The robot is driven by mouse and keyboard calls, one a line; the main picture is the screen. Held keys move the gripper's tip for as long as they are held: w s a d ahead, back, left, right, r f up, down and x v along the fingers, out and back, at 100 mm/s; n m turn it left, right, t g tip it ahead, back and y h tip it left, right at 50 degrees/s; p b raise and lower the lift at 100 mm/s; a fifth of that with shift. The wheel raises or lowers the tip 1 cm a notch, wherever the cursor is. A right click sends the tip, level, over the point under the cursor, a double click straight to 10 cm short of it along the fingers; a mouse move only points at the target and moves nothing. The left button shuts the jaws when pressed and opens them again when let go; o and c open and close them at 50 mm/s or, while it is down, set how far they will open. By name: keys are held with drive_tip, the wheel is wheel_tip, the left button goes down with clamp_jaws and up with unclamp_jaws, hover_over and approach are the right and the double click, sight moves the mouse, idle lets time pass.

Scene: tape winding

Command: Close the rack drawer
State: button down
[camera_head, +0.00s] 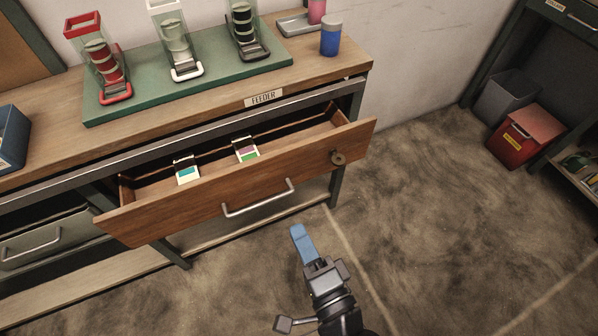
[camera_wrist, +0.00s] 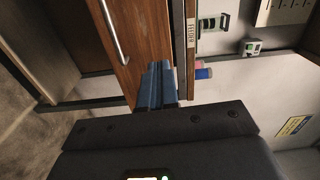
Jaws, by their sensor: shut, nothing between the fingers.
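A wooden drawer (camera_head: 305,184) under the table marked FEEDER stands pulled open, with a metal bar handle (camera_head: 258,198) on its front and a round brass lock near its right end. Two small cards with coloured bands lie inside it. My gripper (camera_head: 298,233) has its blue fingers shut and empty, in front of the drawer and below and right of the handle in the head view. In the wrist view the blue fingers (camera_wrist: 157,84) overlap the edge of the drawer front (camera_wrist: 150,30), left of which the handle (camera_wrist: 114,32) shows. I cannot tell whether they touch.
On the table (camera_head: 340,72), a green board (camera_head: 215,75) carries three dispensers with red, white and black stacks. A blue jar (camera_head: 331,38) stands near the right corner. A red bin (camera_head: 512,140) and grey bin (camera_head: 504,98) stand far right. The floor between is clear.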

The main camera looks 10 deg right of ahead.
sight(266, 166)
drive_tip(key=x, duration=1.4)
drive_tip(key=shift+w+f+p, duration=0.15)
drive_tip(key=shift+w+p, duration=0.25)
drive_tip(key=shift+w, duration=0.1)
drive_tip(key=b+x, duration=0.2)
drive_tip(key=x, duration=1)
drive_tip(key=shift+f+b, duration=0.15)
drive_tip(key=shift+b, duration=0.15)
drive_tip(key=shift+w+r, duration=0.25)
drive_tip(key=shift+w, duration=0.05)
